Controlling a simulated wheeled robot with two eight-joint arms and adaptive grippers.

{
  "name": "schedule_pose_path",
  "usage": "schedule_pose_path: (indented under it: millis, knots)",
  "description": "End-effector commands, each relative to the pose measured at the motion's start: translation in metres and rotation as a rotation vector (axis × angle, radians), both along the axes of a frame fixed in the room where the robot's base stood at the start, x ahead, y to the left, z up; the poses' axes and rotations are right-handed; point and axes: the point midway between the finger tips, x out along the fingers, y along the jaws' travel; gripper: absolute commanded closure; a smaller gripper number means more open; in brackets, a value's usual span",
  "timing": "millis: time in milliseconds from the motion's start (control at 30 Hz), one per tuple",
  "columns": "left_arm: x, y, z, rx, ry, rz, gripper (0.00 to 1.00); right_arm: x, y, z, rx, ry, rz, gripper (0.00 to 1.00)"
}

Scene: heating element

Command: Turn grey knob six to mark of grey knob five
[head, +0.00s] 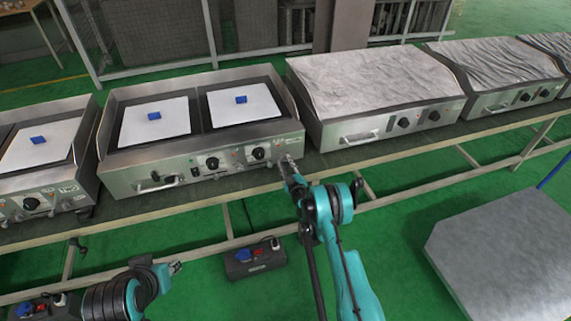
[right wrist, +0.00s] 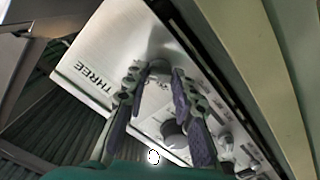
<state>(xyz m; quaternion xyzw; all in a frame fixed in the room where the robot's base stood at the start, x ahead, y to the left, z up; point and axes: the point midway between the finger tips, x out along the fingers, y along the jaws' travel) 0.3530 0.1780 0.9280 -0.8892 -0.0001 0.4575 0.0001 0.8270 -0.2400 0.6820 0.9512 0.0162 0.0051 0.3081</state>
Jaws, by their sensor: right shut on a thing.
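A steel heating unit (head: 125,178) stands on the bench, with black knobs (head: 258,153) on its front panel. My right gripper (head: 285,160) is at the right end of this panel. In the right wrist view the two fingers of my right gripper (right wrist: 158,80) are closed around a small grey knob (right wrist: 158,69) on the panel, beside the word THREE. I cannot read knob numbers or marks. My left gripper (head: 175,268) is low at the left, away from the units; its jaws are too small to judge.
Blue blocks (head: 154,116) lie on the white plates of the unit. Another unit (head: 30,185) stands at the left, and units with wrinkled covers (head: 375,85) at the right. A black switch box (head: 254,262) lies below the bench. A grey platform (head: 505,250) is at the lower right.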

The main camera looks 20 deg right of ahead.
Motion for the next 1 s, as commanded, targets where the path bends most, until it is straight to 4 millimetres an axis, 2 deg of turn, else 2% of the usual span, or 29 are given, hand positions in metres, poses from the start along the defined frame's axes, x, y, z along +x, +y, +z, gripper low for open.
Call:
schedule_pose_path:
  millis: [1000]
  knots:
    - [0.0000, 0.0000, 0.0001, 0.000, 0.000, 0.000, 0.67, 0.0003, 0.0009, 0.0004, -0.925, -0.032, 0.002, 1.00]
